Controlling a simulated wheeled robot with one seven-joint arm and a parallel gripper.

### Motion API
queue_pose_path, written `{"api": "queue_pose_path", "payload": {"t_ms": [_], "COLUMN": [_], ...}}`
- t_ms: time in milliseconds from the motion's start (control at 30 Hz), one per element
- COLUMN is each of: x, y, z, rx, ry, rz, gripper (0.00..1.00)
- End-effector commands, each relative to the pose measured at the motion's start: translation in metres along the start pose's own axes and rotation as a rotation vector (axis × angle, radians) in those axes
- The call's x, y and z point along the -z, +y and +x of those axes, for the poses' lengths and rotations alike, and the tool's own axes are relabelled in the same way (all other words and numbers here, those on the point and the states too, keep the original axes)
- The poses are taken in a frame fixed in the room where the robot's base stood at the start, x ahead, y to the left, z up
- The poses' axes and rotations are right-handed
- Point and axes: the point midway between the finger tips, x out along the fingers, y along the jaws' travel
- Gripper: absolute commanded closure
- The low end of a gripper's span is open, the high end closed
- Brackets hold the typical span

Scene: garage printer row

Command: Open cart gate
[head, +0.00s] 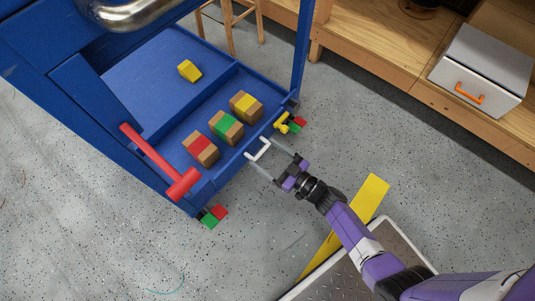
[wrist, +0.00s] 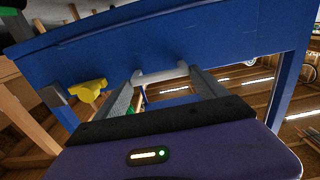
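The blue cart (head: 166,72) stands at upper left. The low blue gate (head: 228,167) runs along its near edge and looks closed; it fills the upper wrist view (wrist: 200,45). A white bar handle (head: 260,148) sticks out from the gate; it also shows in the wrist view (wrist: 162,75). My gripper (head: 265,154) is open, with its fingertips near the two ends of the handle; I cannot tell whether they touch it. A yellow latch-like piece (head: 282,122) sits at the gate's right end, and at left in the wrist view (wrist: 88,90).
Boxes with red (head: 201,149), green (head: 226,126) and yellow (head: 246,105) bands stand behind the gate. A yellow block (head: 189,71) lies deeper in. A red bar (head: 158,160) juts out at left. A wooden bench (head: 380,55) holds a grey box (head: 481,70). Open floor lies before the cart.

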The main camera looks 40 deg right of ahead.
Motion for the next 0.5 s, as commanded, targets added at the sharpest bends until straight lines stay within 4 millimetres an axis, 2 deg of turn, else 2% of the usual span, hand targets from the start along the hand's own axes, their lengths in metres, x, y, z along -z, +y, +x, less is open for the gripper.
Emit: {"api": "queue_pose_path", "payload": {"t_ms": [33, 200, 267, 500], "x": [-0.0001, -0.0002, -0.0002, -0.0024], "y": [0.0, 0.0, 0.0, -0.0003], "z": [-0.0002, -0.0004, -0.0004, -0.0026], "rx": [0.0, 0.0, 0.0, 0.0], "ry": [0.0, 0.0, 0.0, -0.001], "rz": [0.0, 0.0, 0.0, 0.001], "gripper": [0.47, 0.8, 0.91, 0.91]}}
